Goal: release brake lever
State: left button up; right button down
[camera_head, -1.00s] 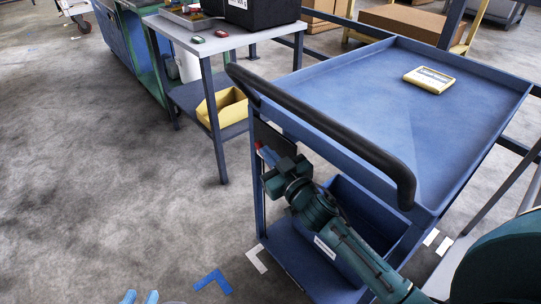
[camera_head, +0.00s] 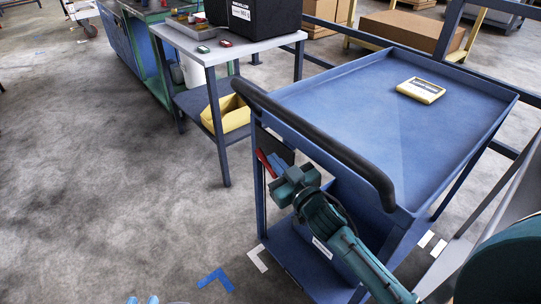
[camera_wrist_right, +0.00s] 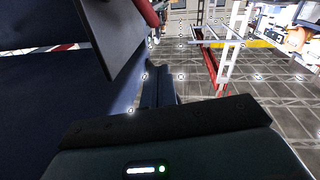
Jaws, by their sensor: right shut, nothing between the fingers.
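The brake lever (camera_head: 269,162) is a red bar under the handle end of the blue trolley (camera_head: 330,120), beside a dark plate (camera_head: 274,143). It slants down to the right, and its lower end meets my right gripper (camera_head: 281,172). In the right wrist view, part of the red lever (camera_wrist_right: 151,14) shows at the top, beyond the dark plate (camera_wrist_right: 115,35). The right fingers (camera_wrist_right: 160,85) are shut and empty, below the lever; contact is unclear.
The trolley's black handle (camera_head: 315,143) runs above my right arm. A blue bin (camera_head: 345,225) stands on its lower shelf, and a yellow device (camera_head: 421,90) lies on top. A side table (camera_head: 230,48) stands behind left. The floor at left is clear.

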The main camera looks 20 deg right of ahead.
jog(key=v, duration=0.6)
jog(key=shift+s+d+r, duration=0.2)
jog(key=shift+r, duration=0.2)
